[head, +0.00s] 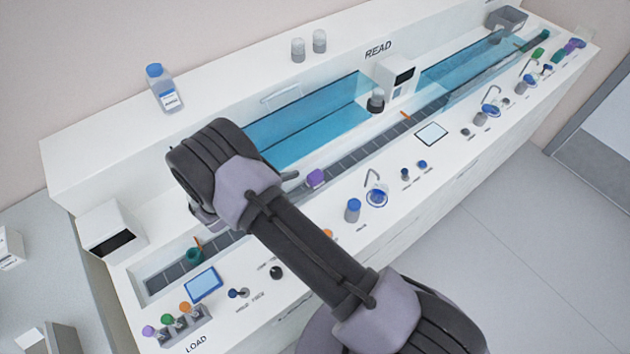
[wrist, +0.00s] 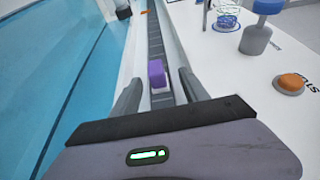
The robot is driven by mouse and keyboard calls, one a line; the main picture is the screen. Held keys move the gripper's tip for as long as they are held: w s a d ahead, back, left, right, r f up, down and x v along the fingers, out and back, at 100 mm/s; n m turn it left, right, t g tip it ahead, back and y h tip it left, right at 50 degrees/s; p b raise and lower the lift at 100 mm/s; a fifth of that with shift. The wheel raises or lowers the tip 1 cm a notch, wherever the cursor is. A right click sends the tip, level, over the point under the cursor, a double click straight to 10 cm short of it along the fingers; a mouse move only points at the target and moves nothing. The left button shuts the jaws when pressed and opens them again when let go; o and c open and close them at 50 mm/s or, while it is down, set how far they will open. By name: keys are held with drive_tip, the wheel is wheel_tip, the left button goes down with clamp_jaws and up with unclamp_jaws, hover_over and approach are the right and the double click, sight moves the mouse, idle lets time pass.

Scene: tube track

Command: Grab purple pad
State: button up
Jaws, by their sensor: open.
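The purple pad (wrist: 157,75) is a small purple block with a pale lower face. In the wrist view it sits on the dark track, ahead of and between the two fingers of my gripper (wrist: 160,95). My gripper is open, with no contact with the pad visible. In the head view the purple pad (head: 315,178) shows on the track just right of my wrist. One grey fingertip (head: 290,176) shows left of the pad there; the rest of my gripper is hidden behind my arm.
The dark segmented track (head: 355,154) runs along the white bench beside a blue glass-covered channel (head: 305,122). An orange button (wrist: 291,83) and a blue-topped grey post (wrist: 257,36) stand right of the track. A teal cup (head: 194,256) sits on the near-left track.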

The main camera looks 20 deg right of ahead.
sight(311, 177)
drive_tip(key=b+x, duration=0.1)
drive_tip(key=x, duration=0.2)
drive_tip(key=w+b+x, duration=0.1)
drive_tip(key=x, duration=0.3)
drive_tip(key=shift+b, duration=0.35)
clamp_jaws()
